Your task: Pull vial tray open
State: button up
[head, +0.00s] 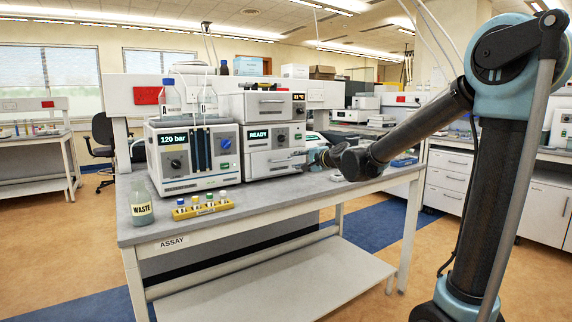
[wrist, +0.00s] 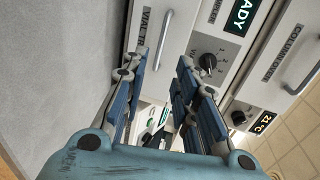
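The vial tray (head: 262,165) is the pale lower drawer front of the READY unit in the head view, and it looks shut. In the wrist view its front (wrist: 149,14) carries a partly hidden "VIAL TR" label. Its bar handle (wrist: 165,37) runs upright in that view, near the fingertips. My gripper (wrist: 162,58) has its two blue fingers spread apart, with the handle between or just beyond their tips. Contact cannot be told.
The READY panel (head: 259,136) with a knob is above the drawer, and a column oven (head: 265,107) is on top. A 120 bar pump unit (head: 174,161) stands to the left. A yellow vial rack (head: 203,210) and waste bottle (head: 141,209) stand at the bench's front left.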

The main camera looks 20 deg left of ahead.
aim_at(284, 160)
jog(key=x, duration=1.1)
jog(key=shift+d, duration=0.1)
grip_shut()
